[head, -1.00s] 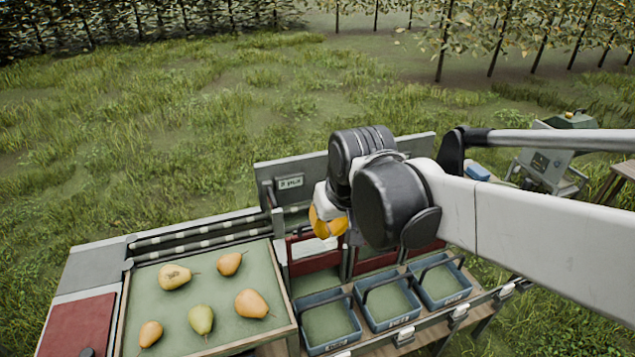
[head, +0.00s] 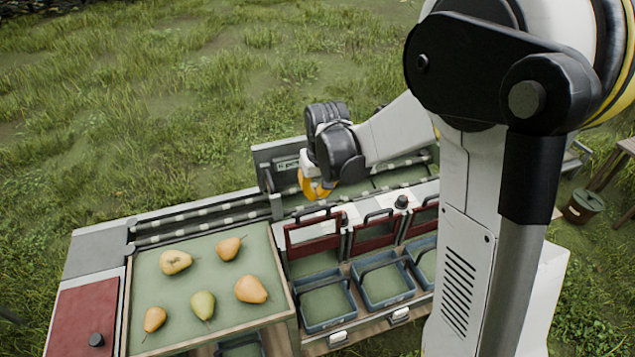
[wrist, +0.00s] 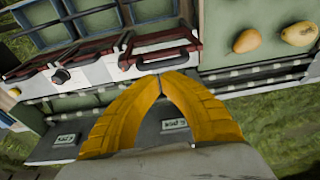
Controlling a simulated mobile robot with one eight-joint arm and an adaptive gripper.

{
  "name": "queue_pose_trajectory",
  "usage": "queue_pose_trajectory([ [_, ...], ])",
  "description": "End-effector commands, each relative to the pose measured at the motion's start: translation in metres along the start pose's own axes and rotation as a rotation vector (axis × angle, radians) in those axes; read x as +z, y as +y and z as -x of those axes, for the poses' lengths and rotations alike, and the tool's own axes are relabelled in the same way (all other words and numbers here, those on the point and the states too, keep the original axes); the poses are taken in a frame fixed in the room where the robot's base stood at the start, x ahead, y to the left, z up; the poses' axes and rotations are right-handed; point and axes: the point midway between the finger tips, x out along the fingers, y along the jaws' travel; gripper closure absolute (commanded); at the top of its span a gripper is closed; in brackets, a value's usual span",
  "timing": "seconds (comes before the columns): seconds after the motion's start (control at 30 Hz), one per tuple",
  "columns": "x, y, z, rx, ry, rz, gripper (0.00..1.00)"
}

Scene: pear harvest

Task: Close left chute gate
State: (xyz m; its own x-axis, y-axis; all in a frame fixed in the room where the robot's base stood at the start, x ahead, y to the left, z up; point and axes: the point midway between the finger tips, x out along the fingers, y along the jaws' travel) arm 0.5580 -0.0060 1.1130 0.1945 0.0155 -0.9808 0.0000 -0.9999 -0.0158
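The left chute gate (head: 313,235) is a red-framed panel with a white upper part and a dark handle, beside the pear tray. In the head view it stands upright over its green chute, with a blue crate in front. My gripper (head: 316,190) has yellow fingers and is behind and above this gate. In the wrist view the fingertips (wrist: 160,77) meet, with nothing visible between them. The same gate's handle (wrist: 163,50) lies just beyond the tips; I cannot tell whether they touch.
The pear tray (head: 279,242) holds several pears. Two similar gates (head: 372,232) (head: 422,220) stand to the right, with blue crates (head: 327,305) in front. A black knob (head: 402,201) is near the middle and right gates. A sign panel (head: 284,166) rises at the back.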

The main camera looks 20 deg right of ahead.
Motion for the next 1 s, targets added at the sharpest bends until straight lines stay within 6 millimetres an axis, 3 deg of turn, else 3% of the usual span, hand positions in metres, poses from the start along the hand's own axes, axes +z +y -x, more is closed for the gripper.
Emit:
queue_pose_trajectory([
  [0.1, 0.0, 0.0, -0.024, 0.0, 0.0, 0.0, 1.0],
  [0.3, 0.0, 0.0, -0.047, 0.0, 0.0, 0.0, 1.0],
  [0.83, 0.001, 0.0, -0.054, 0.0, 0.0, 0.0, 1.0],
  [1.0, 0.004, 0.0, -0.073, 0.0, 0.0, 0.0, 1.0],
])
